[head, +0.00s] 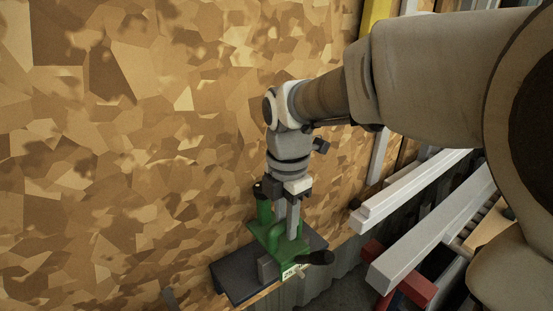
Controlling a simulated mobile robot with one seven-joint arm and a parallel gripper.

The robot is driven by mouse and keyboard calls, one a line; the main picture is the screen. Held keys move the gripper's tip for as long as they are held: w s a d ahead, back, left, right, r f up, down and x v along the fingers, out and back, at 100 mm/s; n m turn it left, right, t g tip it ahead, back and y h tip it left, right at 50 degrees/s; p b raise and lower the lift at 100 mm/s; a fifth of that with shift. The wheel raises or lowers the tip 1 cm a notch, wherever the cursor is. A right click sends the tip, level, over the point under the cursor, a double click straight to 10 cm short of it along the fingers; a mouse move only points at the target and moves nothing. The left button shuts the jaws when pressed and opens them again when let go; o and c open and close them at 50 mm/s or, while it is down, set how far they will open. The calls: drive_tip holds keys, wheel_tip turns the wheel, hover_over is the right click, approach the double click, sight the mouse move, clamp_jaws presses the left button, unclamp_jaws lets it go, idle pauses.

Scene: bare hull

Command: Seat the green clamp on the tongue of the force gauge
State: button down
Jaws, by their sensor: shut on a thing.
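The green clamp (274,238) is at the lower middle of the head view, over a dark grey plate (236,286) against the chipboard wall.
The chipboard wall (120,130) fills the left and middle. White beams (425,180) and a red piece (410,288) lie at the right, close to my arm. A corrugated grey surface (338,265) lies below right of the plate.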

drive_tip(key=c, duration=0.6)
unclamp_jaws()
wheel_tip(320, 180, up, 18)
drive_tip(key=p, duration=0.1)
drive_tip(key=shift+f+p, duration=0.25)
drive_tip(key=shift+p, duration=0.05)
drive_tip(key=shift+s, duration=0.1)
drive_tip(key=s+d+f+m+t, duration=0.2)
drive_tip(key=s+d+f+m, duration=0.3)
drive_tip(key=m, duration=0.7)
drive_tip(key=s+d+f+m+t, duration=0.3)
drive_tip(key=s+d+f+m, duration=0.2)
drive_tip(key=m, duration=0.7)
drive_tip(key=shift+s+d+f+m+t, duration=0.3)
drive_tip(key=shift+s+m, duration=0.1)
drive_tip(key=shift+s, duration=0.75)
